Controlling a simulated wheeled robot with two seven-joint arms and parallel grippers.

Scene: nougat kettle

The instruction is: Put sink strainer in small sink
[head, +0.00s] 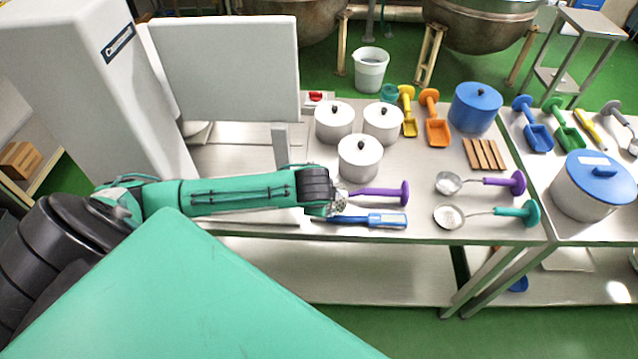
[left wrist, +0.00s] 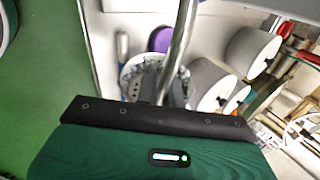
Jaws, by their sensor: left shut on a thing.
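My left gripper (head: 338,203) is at the front of the steel table, at the end of the teal arm. It is shut on a small perforated metal piece, which looks like the sink strainer (left wrist: 147,78). In the left wrist view the strainer is just beyond the dark gripper edge, partly hidden. A shiny metal rod (left wrist: 181,42) crosses in front of it; I cannot tell what it belongs to. I cannot make out the small sink in either view. My right gripper is not in view.
A purple-handled tool (head: 380,192) and a blue-handled tool (head: 387,220) lie right beside the left gripper. Three lidded pots (head: 359,162) stand behind. Two ladles (head: 449,182) lie to the right. A large white machine (head: 110,80) stands left.

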